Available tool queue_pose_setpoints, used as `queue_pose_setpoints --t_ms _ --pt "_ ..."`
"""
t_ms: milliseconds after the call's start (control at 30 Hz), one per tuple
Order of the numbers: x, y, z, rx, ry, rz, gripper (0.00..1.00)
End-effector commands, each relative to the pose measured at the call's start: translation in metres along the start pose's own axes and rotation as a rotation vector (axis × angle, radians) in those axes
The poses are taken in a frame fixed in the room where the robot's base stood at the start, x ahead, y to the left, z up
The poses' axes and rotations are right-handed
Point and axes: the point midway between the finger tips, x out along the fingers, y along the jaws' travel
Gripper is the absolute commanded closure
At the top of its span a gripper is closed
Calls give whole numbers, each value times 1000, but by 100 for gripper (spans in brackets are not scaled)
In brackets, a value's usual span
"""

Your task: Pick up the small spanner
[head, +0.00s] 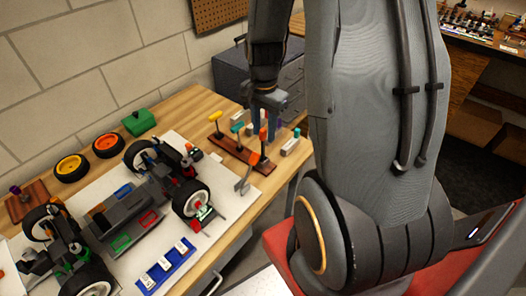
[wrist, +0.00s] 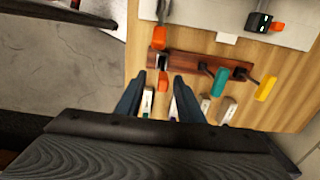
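A wooden tool rack (head: 232,151) stands near the table's right edge and also shows in the wrist view (wrist: 187,65). A grey tool with an orange part (head: 246,180) is at its near end, and shows at the top of the wrist view (wrist: 161,37). Another orange-ended piece (wrist: 163,84) lies in line between my fingers; it shows in the head view too (head: 263,134). I cannot tell for sure which is the small spanner. My gripper (wrist: 158,77) is open above the rack's end, with no visible grip on anything; it points down in the head view (head: 265,128).
Yellow (wrist: 266,88) and teal (wrist: 219,81) handled tools stand in the rack. Small pale blocks (head: 291,146) are beside it.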

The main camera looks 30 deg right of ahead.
Motion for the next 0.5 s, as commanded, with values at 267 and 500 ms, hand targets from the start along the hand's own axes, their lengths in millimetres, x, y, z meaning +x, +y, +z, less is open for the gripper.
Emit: queue_pose_setpoints --t_ms 267,500 --pt "19 -1 0 -3 -1 2 66" --pt "44 -4 0 -3 -2 3 66"
